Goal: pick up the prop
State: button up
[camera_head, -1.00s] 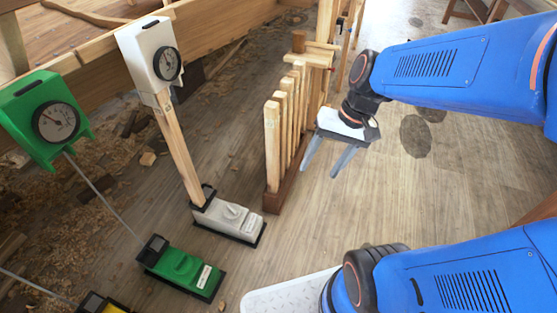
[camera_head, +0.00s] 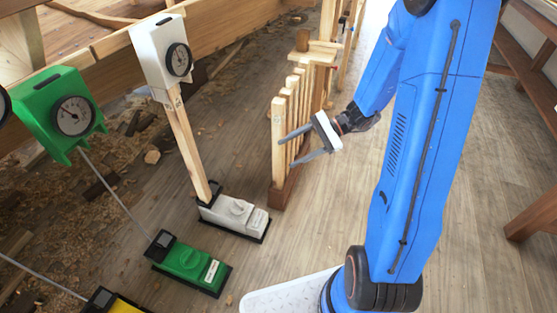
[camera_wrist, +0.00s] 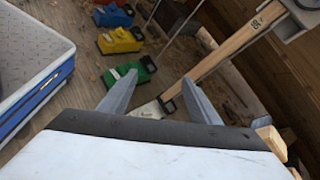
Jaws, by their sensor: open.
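A wooden prop (camera_head: 189,148) stands tilted between a white foot block (camera_head: 234,214) and a white box with a dial (camera_head: 164,52). In the wrist view the same prop (camera_wrist: 226,54) slants to the upper right beyond my fingers, with printed marks near its top. Several more wooden posts (camera_head: 279,150) stand upright in a row in a brown rack (camera_head: 281,196). My gripper (camera_head: 288,151) is open and points left, its fingers overlapping the rack posts in the head view; contact cannot be told.
A green foot block (camera_head: 190,264) and green dial box (camera_head: 62,112) are joined by a thin rod. A yellow block (camera_head: 120,304) lies at lower left. Hull planking (camera_head: 110,42) runs along the upper left. A brown bench (camera_head: 535,215) stands right.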

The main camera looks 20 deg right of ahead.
jog(key=w+d+f+m+t+y, duration=0.2)
jog(key=w+d+f+m+t, duration=0.35)
jog(key=w+f, duration=0.25)
jog(key=m+t+h, duration=0.1)
jog(key=m+t, duration=0.4)
jog(key=m, duration=0.2)
send_near(283, 150)
jog(key=x, duration=1)
jog(key=shift+w+f, duration=0.1)
jog(key=shift+f, duration=0.1)
jog(key=x, duration=0.6)
jog(key=shift+w+d+f, duration=0.15)
jog(key=shift+w+f, duration=0.05)
jog(key=shift+f, duration=0.1)
grip_shut()
